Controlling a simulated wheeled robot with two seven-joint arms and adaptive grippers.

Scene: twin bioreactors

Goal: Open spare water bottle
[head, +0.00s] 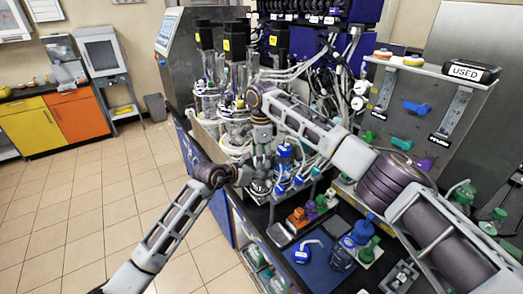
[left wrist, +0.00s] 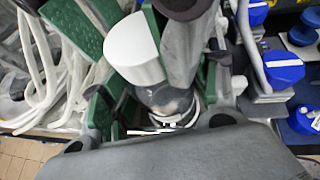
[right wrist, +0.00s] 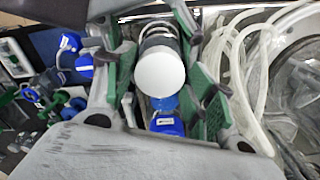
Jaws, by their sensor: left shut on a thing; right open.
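A bottle with a clear lower part (left wrist: 172,100) and a rounded white top (left wrist: 132,45) shows in the left wrist view; it appears to be the spare water bottle. My left gripper (head: 256,172) is shut on it. The white top also shows in the right wrist view (right wrist: 160,70), between the green-padded fingers of my right gripper (right wrist: 162,88). My right gripper is open around the top; I cannot tell whether a pad touches it. In the head view the right arm reaches down from above, and the two grippers largely hide the bottle.
Glass reactors (head: 232,100) with pale tubing stand close behind the grippers. Several blue-capped bottles (head: 284,152) stand just right. A blue mat (head: 318,262) with a blue-capped bottle (head: 303,254) lies nearer. Free floor (head: 90,200) is at left.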

